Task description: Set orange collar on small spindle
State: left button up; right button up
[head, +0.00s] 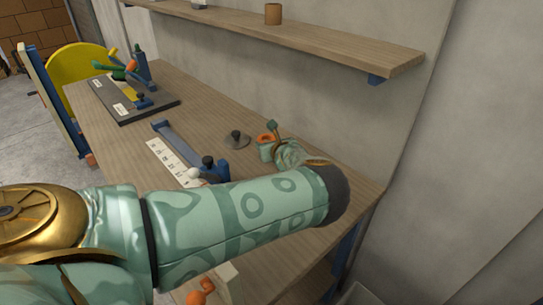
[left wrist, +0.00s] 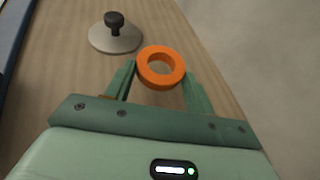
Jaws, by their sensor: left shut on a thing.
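The orange collar (left wrist: 147,77) is a thick ring with an open hole. It is held between the green fingers of my left gripper (left wrist: 160,84), which is shut on it. In the head view the collar (head: 264,137) shows at the tips of my left gripper (head: 267,148), over the right part of the table. The small spindle (left wrist: 115,38) is a pale grey round base with a short dark post, upright on the table. In the head view the spindle (head: 237,138) is just left of the collar, apart from it. My right gripper is not in view.
A blue tool with a white marked strip (head: 172,162) lies left of the spindle, partly hidden by my arm. A dark board (head: 160,107) with coloured parts is at the far end of the wooden table (head: 205,112). A shelf (head: 330,46) holds a brown cup (head: 273,14).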

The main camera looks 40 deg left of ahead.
pick_arm(q)
notch_tip(320, 180, down, 2)
jog(key=shift+f, duration=0.25)
jog(key=shift+r, duration=0.1)
